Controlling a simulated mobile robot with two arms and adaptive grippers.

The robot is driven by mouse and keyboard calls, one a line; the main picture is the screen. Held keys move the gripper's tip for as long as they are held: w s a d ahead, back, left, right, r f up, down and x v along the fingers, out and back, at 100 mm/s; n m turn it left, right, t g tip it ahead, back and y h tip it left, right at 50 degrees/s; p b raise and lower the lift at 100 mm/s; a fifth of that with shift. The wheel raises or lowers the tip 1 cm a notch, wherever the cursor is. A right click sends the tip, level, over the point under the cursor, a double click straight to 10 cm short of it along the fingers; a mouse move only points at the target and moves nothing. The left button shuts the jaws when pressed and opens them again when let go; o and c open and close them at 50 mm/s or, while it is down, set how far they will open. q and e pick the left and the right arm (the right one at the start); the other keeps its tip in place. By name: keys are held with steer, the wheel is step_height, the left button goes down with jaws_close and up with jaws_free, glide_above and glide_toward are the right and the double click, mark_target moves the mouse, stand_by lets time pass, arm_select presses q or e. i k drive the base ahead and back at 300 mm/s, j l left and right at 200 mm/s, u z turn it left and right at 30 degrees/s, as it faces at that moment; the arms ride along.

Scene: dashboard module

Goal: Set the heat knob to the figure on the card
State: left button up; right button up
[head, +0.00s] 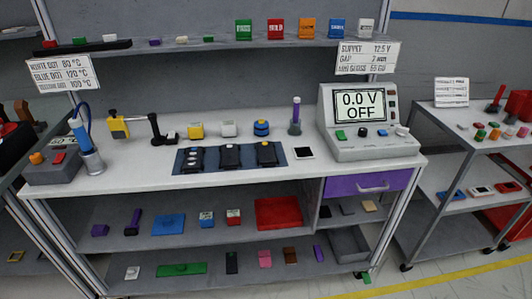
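In the head view a grey heat station (52,172) stands at the left end of the bench. An orange knob (36,158) sits on its top, apparently the heat knob; its setting is too small to read. A blue-handled iron (78,130) stands in a holder at the station's right. A white card (60,73) above it lists a white dot at 80 °C, a blue dot at 120 °C and a third, blurred line. Neither gripper is in view.
A power supply (362,125) reading 0.0 V OFF stands at the bench's right, under another card (368,58). A dark blue mat (189,170) with black devices lies mid-bench. The front left bench top is clear.

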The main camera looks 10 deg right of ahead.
mark_target(35, 158)
steer(key=u, duration=1.25)
steer(key=i+j, duration=0.1)
